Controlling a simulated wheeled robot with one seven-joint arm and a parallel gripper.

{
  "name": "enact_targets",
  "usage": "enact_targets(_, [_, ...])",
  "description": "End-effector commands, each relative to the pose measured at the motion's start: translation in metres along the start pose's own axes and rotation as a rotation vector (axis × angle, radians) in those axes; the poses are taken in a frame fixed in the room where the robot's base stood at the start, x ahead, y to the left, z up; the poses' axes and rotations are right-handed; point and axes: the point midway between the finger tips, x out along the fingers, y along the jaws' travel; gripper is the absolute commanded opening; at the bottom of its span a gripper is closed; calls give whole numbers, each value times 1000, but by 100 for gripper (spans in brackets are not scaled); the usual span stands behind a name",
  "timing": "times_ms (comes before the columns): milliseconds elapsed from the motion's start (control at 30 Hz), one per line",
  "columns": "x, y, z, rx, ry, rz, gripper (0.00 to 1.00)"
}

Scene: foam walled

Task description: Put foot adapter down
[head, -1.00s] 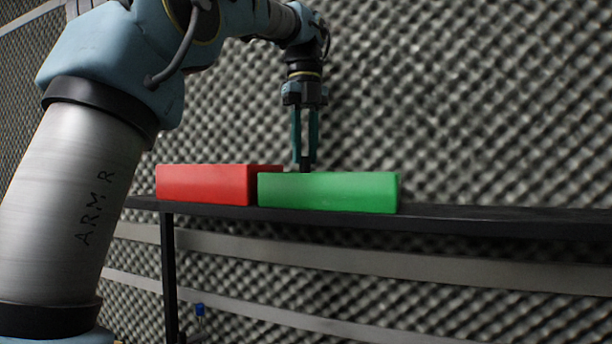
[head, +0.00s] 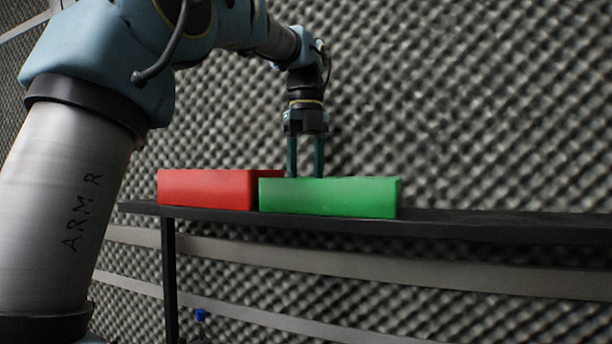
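My gripper (head: 305,172) points straight down at the green box (head: 330,197). Its two teal fingers stand apart with a clear gap between them, and the wall shows through the gap. The fingertips end at the green box's top edge and are partly hidden behind its front wall. No foot adapter shows between the fingers or elsewhere. The inside of the green box is hidden from this low view.
A red box (head: 205,189) stands just left of the green box on the dark shelf (head: 480,226). The shelf is clear to the right. A foam wall (head: 460,110) is behind. A blue-capped item (head: 200,315) is below the shelf.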

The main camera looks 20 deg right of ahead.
Motion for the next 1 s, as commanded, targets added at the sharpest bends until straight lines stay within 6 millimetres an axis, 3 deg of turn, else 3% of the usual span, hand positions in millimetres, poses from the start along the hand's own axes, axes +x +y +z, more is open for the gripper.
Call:
enact_targets(367, [-6,-1,0,0,-2,-2,56])
enact_targets(800, [-66,-1,1,-1,-2,-2,56])
enact_targets(1000, [-77,0,1,-1,0,0,56])
